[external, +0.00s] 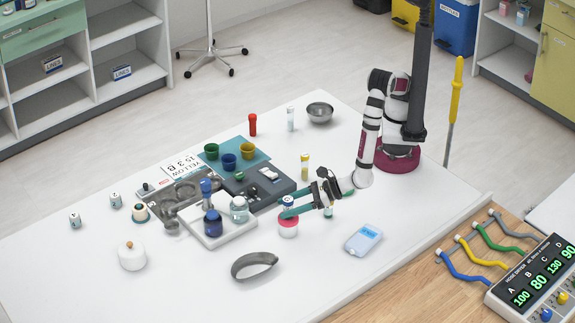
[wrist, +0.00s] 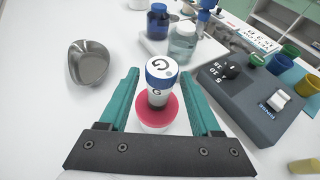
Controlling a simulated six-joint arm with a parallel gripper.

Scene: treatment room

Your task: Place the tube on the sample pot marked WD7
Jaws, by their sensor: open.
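A white tube-like piece with a blue band and a letter G (wrist: 159,80) stands upright, apparently on top of a round white pot with a pink-red lid (wrist: 171,112). In the external view the pink-lidded pot (external: 288,229) stands on the white table, with the white-and-blue piece (external: 288,201) above it. My gripper (wrist: 160,73) is open, with one teal finger on each side of the G piece and visible gaps. It also shows in the external view (external: 283,207), reaching left. No WD7 marking is readable on the pot.
A grey kidney dish (wrist: 88,63) lies to the left in the wrist view. A dark grey device (wrist: 240,92) is to the right. A white tray with blue and clear bottles (external: 212,238) stands close by. A light-blue meter (external: 363,240) lies on the table's near side.

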